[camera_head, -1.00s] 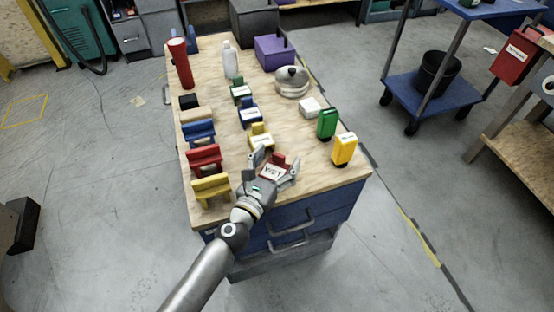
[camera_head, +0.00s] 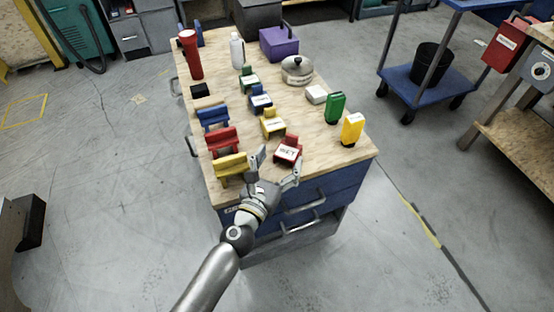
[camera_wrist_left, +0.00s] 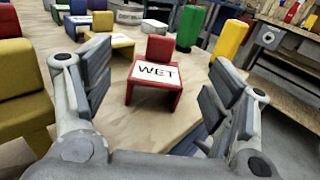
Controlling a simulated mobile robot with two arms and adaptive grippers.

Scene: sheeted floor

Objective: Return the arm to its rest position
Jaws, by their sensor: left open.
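My left gripper (camera_head: 277,172) is open at the near edge of the wooden worktop (camera_head: 215,187). In the left wrist view its two fingers (camera_wrist_left: 160,100) stand wide apart with nothing between the pads. A small red chair-shaped piece with a white card reading "WET" (camera_head: 287,151) stands on the worktop just beyond the fingertips. It also shows in the left wrist view (camera_wrist_left: 154,75), upright and apart from the fingers. My right gripper is in neither view.
A yellow chair (camera_head: 230,166) stands left of the gripper, with red and blue chairs behind it. A purple box (camera_head: 279,43) and a lidded pot (camera_head: 297,70) are farther back. Open floor lies in front.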

